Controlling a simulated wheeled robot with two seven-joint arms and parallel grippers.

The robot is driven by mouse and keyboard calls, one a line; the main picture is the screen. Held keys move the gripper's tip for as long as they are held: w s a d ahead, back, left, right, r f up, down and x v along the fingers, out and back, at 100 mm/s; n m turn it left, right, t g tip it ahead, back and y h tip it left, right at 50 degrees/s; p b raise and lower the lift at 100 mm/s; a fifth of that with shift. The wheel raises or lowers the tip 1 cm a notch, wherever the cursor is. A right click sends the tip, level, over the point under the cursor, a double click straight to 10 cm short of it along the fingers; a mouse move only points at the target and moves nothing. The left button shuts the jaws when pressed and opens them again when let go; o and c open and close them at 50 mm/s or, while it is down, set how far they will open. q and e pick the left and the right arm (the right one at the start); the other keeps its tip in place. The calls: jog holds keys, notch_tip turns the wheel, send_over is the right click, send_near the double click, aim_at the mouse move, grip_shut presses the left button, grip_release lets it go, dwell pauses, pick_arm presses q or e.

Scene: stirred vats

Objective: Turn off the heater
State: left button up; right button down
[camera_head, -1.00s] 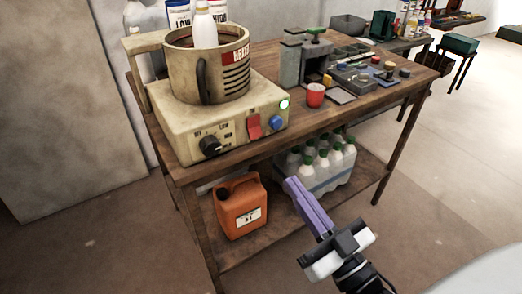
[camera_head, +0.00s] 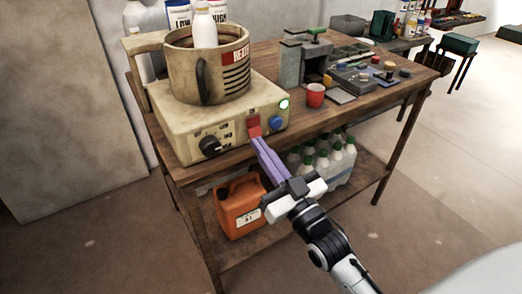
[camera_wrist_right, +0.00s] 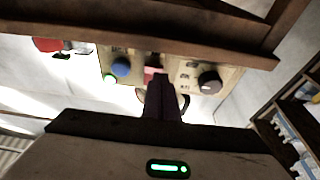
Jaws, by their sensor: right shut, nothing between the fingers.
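The heater (camera_head: 170,125) is a cream box at the table's left end, with a round vat (camera_head: 215,85) on top. Its front has a black knob (camera_head: 210,145), a red switch (camera_head: 253,126), a blue button (camera_head: 275,123) and a lit green lamp (camera_head: 284,104). My right gripper (camera_head: 259,143) is shut and empty, its purple fingers pointing up at the red switch from just below and in front. In the right wrist view, the fingertips (camera_wrist_right: 161,80) overlap the lower part of the red switch (camera_wrist_right: 151,74); contact cannot be told. My left gripper is not in view.
The wooden table (camera_head: 330,122) has a lower shelf with an orange canister (camera_head: 238,212) and several white bottles (camera_head: 335,165). A red cup (camera_head: 315,95) and a grey parts station (camera_head: 365,75) stand to the right. The floor in front is clear.

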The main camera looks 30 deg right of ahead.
jog(key=shift+w+f, duration=0.15)
jog(key=shift+w, duration=0.15)
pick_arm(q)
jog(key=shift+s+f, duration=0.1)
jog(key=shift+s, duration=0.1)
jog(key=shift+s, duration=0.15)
